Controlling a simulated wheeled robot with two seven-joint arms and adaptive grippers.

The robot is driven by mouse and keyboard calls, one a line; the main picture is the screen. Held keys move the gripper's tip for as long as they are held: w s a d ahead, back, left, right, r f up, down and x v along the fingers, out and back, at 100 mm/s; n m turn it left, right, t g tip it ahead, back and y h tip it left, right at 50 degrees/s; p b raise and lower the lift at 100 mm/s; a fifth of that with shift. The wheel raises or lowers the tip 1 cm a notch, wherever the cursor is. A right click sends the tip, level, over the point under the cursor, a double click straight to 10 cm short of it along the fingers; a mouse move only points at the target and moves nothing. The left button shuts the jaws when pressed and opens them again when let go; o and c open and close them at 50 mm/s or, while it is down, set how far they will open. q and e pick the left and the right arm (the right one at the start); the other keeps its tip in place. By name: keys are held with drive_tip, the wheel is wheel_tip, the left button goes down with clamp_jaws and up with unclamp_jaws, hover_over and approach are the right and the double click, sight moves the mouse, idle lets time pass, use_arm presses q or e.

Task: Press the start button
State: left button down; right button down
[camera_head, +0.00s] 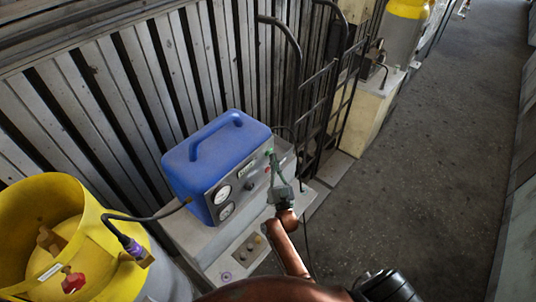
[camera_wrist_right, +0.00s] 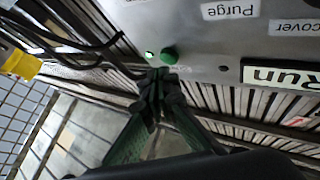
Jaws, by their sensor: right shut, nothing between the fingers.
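The blue machine (camera_head: 220,150) has a grey front panel with gauges. In the right wrist view a round green button (camera_wrist_right: 169,56) sits on the grey panel (camera_wrist_right: 215,45), with a small lit spot (camera_wrist_right: 149,55) to its left. My right gripper (camera_head: 271,155) is shut and empty at the right part of the panel. In the wrist view its closed fingertips (camera_wrist_right: 159,74) are just below the green button in the picture; I cannot tell whether they touch it. The fingers hide the button in the head view. My left gripper is not in view.
The panel has labels "Purge" (camera_wrist_right: 229,11) and "Run" (camera_wrist_right: 287,76). A yellow-collared cylinder (camera_head: 95,225) with a hose stands at the left. A slatted wall (camera_head: 150,80) and black metal rack (camera_head: 316,100) are behind. The floor at the right (camera_head: 430,160) is clear.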

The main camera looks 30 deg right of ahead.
drive_tip(key=s+d+p, duration=0.2)
drive_tip(key=s, duration=0.3)
drive_tip(key=shift+s+d, duration=0.15)
drive_tip(key=shift+s, duration=0.15)
drive_tip(key=shift+f, duration=0.1)
idle(0.8)
